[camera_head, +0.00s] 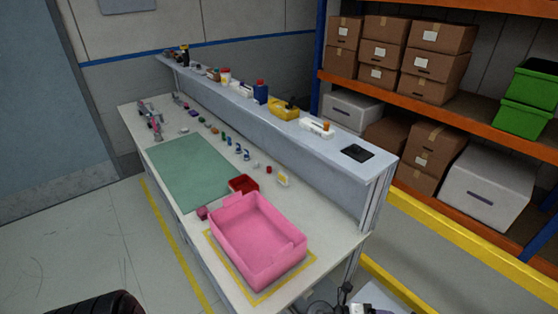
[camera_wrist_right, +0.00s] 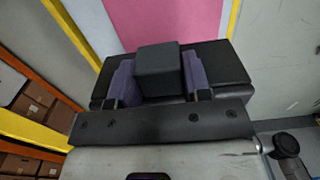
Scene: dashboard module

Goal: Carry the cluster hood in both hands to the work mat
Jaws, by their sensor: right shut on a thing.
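In the right wrist view my right gripper (camera_wrist_right: 158,84) is shut, its purple fingers on either side of a dark grey block. The block seems to be part of a wide black piece, which looks like the cluster hood (camera_wrist_right: 230,66); only this near end shows and its far end is hidden. In the head view the green work mat (camera_head: 188,170) lies flat and bare on the bench. I cannot make out the hood in that view. My left gripper is not in view.
A pink bin (camera_head: 255,239) stands inside a yellow outline at the bench's near end. A small red tray (camera_head: 243,185) sits between bin and mat. Several small parts line the mat's right side, below a raised shelf (camera_head: 370,170). A grey fixture (camera_head: 150,115) stands beyond the mat.

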